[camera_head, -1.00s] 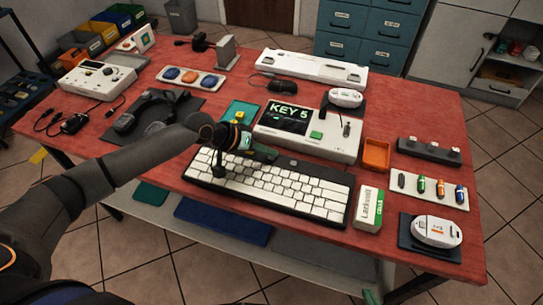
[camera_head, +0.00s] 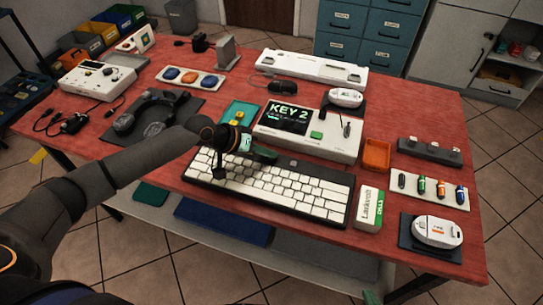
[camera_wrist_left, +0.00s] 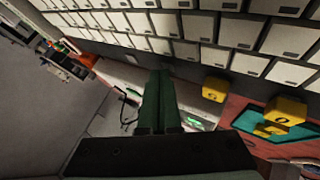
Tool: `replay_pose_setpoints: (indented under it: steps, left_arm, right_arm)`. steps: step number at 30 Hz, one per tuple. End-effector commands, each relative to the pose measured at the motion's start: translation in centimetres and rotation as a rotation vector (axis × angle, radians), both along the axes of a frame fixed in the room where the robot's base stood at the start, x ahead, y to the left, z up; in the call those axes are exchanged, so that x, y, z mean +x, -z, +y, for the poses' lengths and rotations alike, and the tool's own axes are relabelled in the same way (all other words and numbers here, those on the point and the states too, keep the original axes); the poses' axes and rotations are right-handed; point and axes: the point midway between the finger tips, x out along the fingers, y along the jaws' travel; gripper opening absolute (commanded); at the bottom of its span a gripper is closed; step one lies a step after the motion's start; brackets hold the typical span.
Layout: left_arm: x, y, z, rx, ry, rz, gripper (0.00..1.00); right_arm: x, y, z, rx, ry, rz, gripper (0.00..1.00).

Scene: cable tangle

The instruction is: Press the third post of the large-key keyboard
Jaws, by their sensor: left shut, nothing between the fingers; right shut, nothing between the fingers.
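The keyboard (camera_head: 290,191) with large white keys and a dark frame lies along the front of the red table. Its keys also fill the top of the left wrist view (camera_wrist_left: 190,30). My left gripper (camera_head: 272,156) is shut and empty, its green fingers at the keyboard's back edge. In the left wrist view the closed fingers (camera_wrist_left: 160,76) point towards the keys; I cannot tell whether they touch. A white console (camera_head: 335,145) behind the keyboard has a screen reading "KEY 2" (camera_head: 290,114). A green tip of my right gripper (camera_head: 371,297) shows at the bottom edge, otherwise out of view.
A teal tray (camera_head: 232,107) with yellow cubes (camera_wrist_left: 215,90) is behind my left gripper. An orange tray (camera_head: 376,155), a white box (camera_head: 368,209), a dark strip with knobs (camera_head: 430,150) and a battery board (camera_head: 430,188) stand at the right. Black headphones (camera_head: 150,115) lie left.

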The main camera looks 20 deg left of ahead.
Motion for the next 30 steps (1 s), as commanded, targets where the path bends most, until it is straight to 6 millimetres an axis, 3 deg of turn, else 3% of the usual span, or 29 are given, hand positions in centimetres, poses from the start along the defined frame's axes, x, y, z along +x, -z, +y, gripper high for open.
replay_pose_setpoints:
  steps: [9,22,30]
  left_arm:
    - [-0.1,-1.5,0.0,0.001,0.001,0.002,0.00]
    - [0.0,-1.8,0.0,0.000,0.001,0.001,0.00]
    - [0.0,-4.5,0.0,0.000,0.000,0.000,0.00]
  right_arm:
    - [0.0,-1.8,0.0,0.000,0.000,0.000,0.00]
    - [0.0,-2.0,0.0,0.000,0.000,0.000,0.00]
    - [0.0,-4.7,0.0,0.000,0.000,0.000,0.00]
